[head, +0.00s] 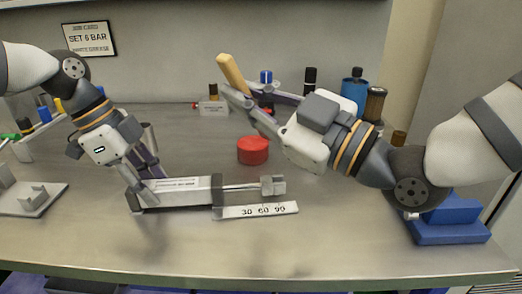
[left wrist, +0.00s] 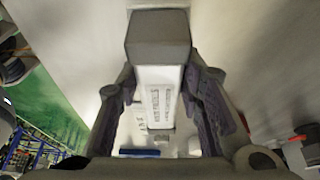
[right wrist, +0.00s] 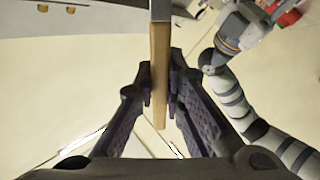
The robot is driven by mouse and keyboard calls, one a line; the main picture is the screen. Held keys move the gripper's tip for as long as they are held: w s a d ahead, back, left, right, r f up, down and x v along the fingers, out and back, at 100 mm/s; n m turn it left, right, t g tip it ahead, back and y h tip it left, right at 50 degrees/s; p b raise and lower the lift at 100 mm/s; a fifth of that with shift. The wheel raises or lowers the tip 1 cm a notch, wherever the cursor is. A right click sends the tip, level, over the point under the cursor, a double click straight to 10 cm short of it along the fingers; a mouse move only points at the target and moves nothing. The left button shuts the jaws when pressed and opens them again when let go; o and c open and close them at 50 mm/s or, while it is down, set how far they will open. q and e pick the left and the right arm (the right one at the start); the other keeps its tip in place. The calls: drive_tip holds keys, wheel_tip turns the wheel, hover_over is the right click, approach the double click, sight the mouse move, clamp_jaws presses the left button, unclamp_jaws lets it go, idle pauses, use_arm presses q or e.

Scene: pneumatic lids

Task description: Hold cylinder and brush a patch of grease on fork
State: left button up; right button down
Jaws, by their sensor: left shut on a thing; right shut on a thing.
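The grey cylinder (head: 190,190) lies level just above or on the bench, with its rod pointing right and the fork (head: 272,185) at the rod's end. My left gripper (head: 148,188) is shut on the cylinder's left part; the left wrist view shows its pale label side and dark end block (left wrist: 158,38) between the fingers. My right gripper (head: 238,92) is raised behind the fork, shut on the brush's wooden handle (head: 231,73). The handle also shows in the right wrist view (right wrist: 160,65), with a grey metal part above it. The bristles are hidden, and grease on the fork cannot be made out.
A red round tin (head: 252,150) stands behind the fork. A white scale plate (head: 256,211) marked 30 60 90 is below the rod. The front bench is clear.

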drive_tip(key=shift+f, duration=0.15)
wheel_tip(320, 180, down, 8)
drive_tip(key=shift+d+r+y, duration=0.25)
drive_tip(key=shift+d+y, duration=0.05)
drive_tip(key=shift+y, duration=0.1)
drive_tip(key=shift+s+f, duration=0.1)
drive_tip(key=shift+f, duration=0.45)
idle(1.6)
idle(4.9)
